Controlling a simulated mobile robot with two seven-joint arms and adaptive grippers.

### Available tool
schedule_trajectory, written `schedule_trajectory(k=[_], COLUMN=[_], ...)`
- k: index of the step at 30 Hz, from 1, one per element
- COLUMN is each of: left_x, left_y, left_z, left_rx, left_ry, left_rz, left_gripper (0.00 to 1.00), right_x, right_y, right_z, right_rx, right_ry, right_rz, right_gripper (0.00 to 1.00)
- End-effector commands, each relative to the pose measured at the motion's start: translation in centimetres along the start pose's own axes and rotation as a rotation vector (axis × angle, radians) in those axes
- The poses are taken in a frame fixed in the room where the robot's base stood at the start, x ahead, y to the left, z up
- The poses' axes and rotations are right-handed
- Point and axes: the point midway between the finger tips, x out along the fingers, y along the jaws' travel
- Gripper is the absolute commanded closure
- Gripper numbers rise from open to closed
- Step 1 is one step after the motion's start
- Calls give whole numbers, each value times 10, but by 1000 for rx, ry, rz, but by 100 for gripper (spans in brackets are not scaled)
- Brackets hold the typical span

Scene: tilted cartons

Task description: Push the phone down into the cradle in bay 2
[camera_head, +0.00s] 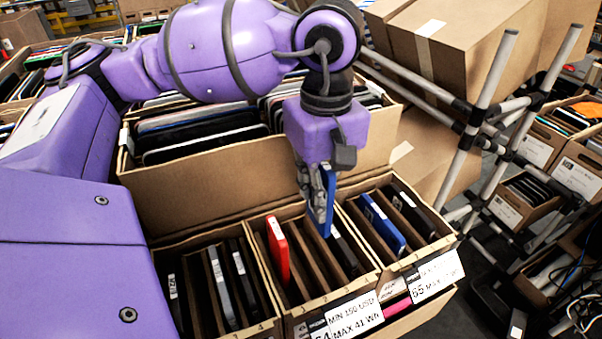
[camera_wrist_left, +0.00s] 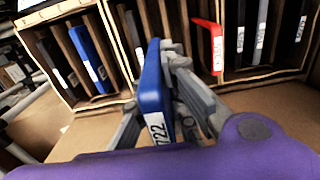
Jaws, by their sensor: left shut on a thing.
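My left gripper (camera_head: 318,212) is shut on a blue phone (camera_head: 330,188), which hangs upright over the middle carton. In the left wrist view the same blue phone (camera_wrist_left: 152,88) stands between the fingers, with a white label reading 722 at its near end. The middle carton (camera_head: 335,305) has narrow bays split by brown dividers, with small numbers on its front edge. A red phone (camera_head: 278,250) leans in its leftmost bay, and a dark phone (camera_head: 345,252) sits further right. The gripper partly hides the bays' far ends. Whether the blue phone's lower edge is inside a bay is unclear.
A carton on the right (camera_head: 448,240) holds another blue phone (camera_head: 383,224) and dark ones. A carton on the left (camera_head: 264,324) holds dark and grey devices. A taller cardboard wall (camera_head: 215,190) stands behind, and grey pipe racking (camera_head: 480,110) is at right.

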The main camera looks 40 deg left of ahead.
Motion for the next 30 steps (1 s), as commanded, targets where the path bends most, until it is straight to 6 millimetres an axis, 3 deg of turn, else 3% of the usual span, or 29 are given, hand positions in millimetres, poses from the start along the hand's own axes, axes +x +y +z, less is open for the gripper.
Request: schedule_trajectory(k=[15, 30], left_x=[-30, -34], left_y=[1, 1], left_z=[0, 0], left_rx=[1, 1], left_ry=[1, 0], left_rz=[4, 3], left_gripper=[100, 100], right_x=[-6, -7], right_y=[1, 0], right_z=[-20, -17], right_rx=[0, 10], right_ry=[27, 24], right_rz=[1, 0], right_gripper=[60, 60])
